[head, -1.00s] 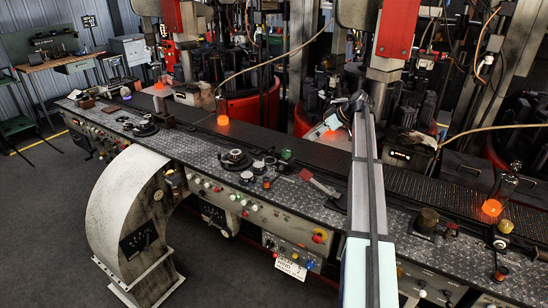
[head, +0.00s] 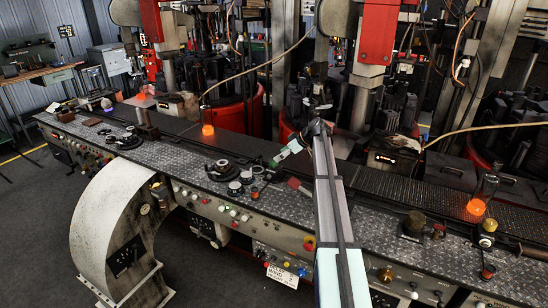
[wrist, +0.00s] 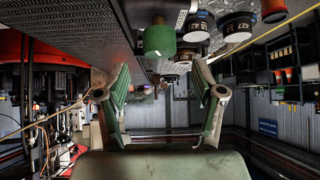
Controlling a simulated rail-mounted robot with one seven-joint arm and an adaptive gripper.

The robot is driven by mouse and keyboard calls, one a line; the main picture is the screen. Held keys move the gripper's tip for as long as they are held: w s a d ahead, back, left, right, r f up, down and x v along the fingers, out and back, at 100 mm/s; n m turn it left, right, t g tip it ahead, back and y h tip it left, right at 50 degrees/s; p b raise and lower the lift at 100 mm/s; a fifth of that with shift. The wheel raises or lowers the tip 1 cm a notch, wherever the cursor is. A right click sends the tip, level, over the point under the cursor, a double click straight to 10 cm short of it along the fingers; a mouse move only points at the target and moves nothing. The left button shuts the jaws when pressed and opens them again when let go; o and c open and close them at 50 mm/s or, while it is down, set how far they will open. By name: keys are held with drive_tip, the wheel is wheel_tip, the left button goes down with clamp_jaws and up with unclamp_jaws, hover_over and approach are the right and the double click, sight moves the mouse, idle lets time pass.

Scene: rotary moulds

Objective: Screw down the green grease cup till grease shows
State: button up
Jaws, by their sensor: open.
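The green grease cup (wrist: 160,40) hangs near the top middle of the wrist view, where the counter appears upside down. The cup lies ahead of the fingertips, roughly in line with the gap, apart from both pads. In the head view my gripper (head: 290,150) reaches left from the arm, close to the counter beside the round caps; there the cup is small and hard to separate from it. No grease can be made out.
Dark round caps (wrist: 236,26) marked with numbers stand close beside the cup. A red-handled tool (head: 298,187) lies near the arm. Glowing orange glassware (head: 208,130) stands behind on the dark conveyor strip, with another glowing piece (head: 477,206) at right. Red machines line the back.

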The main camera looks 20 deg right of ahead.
sight(274, 162)
drive_tip(key=shift+p+x, duration=0.75)
drive_tip(key=shift+x, duration=2)
drive_tip(key=c, duration=1.2)
